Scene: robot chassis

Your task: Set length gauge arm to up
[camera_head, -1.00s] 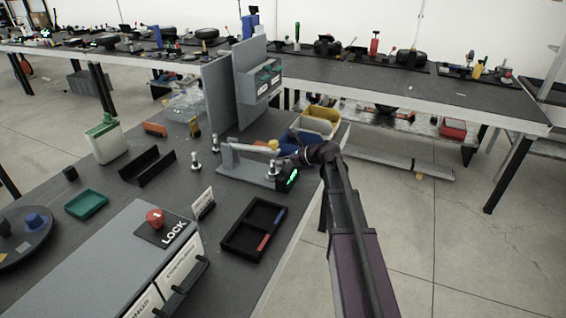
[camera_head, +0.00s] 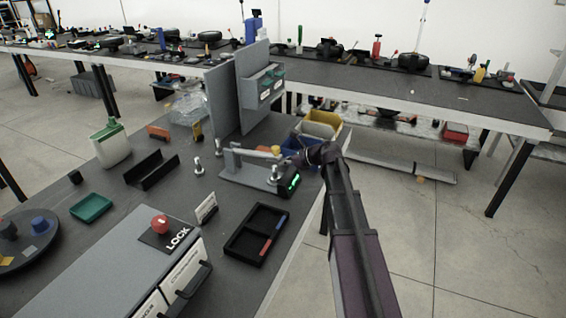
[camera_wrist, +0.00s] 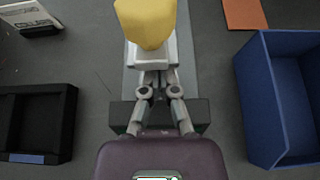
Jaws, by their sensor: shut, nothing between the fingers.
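The length gauge (camera_head: 250,177) stands on the bench near its right edge, with a grey base and a green-lit display (camera_head: 291,181). Its pale arm (camera_head: 248,153) lies roughly level above the base and ends in a yellow tip (camera_head: 274,151). My gripper (camera_head: 297,158) is at the right end of the gauge, close by the yellow tip. In the wrist view the yellow tip (camera_wrist: 146,24) is large and in front of my shut gripper (camera_wrist: 153,62), partly covering the finger ends. I cannot tell whether they touch. Nothing is held.
A blue bin (camera_wrist: 277,100) is close on the right in the wrist view, and a black tray (camera_wrist: 38,120) is on the left. In the head view, a grey upright panel (camera_head: 222,100) stands behind the gauge. Metal posts (camera_head: 198,166) stand left of it.

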